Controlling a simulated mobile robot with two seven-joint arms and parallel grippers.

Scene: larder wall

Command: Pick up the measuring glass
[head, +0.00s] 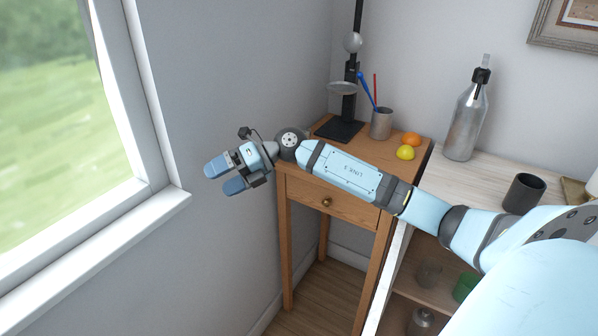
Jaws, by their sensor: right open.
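A small clear glass (429,273) stands on a shelf inside the pale cabinet, below its top. It may be the measuring glass, but I see no markings at this size. My right gripper (225,177) is open and empty, with its two blue fingers pointing left. It is in the air left of the wooden side table, well apart from the glass. My right arm crosses in front of the table and part of the cabinet. My left gripper is not in view.
The wooden table (330,187) bears a black stand (340,128), a metal cup (381,124) with sticks, an orange (411,139) and a lemon (405,153). A bottle (466,122) and dark cup (524,193) stand on the cabinet top (455,175). A green container (466,286) sits near the glass.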

